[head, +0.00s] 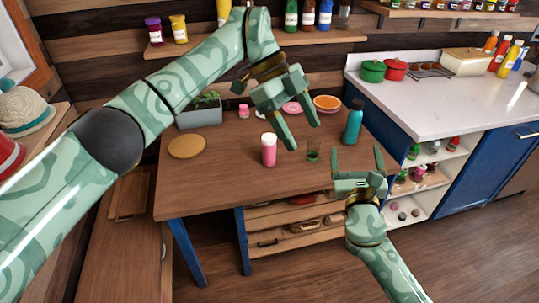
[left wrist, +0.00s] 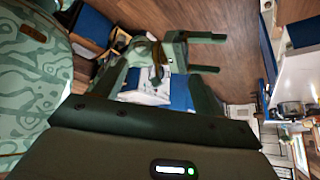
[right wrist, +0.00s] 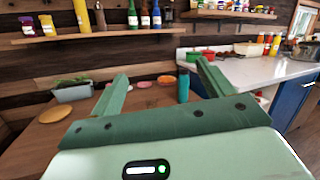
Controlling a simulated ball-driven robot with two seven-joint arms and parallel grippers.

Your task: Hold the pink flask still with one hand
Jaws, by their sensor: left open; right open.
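The pink flask (head: 268,152) stands upright on the wooden table, with a pale lid. In the head view my left gripper (head: 304,136) is open and empty. Its fingers point down over the table, to the right of the flask and apart from it in the picture. My right gripper (head: 357,154) is open and empty at the table's front right edge, further right of the flask. I cannot make out the flask in either wrist view. In the right wrist view the open fingers of the right gripper (right wrist: 160,82) face the table and the back wall.
A small green glass (head: 313,152) and a teal bottle (head: 354,122) stand right of the flask. A tan round mat (head: 187,146) and a grey planter (head: 201,114) lie to its left. A pink dish (head: 291,108) and an orange bowl (head: 327,103) sit behind. The table's front middle is clear.

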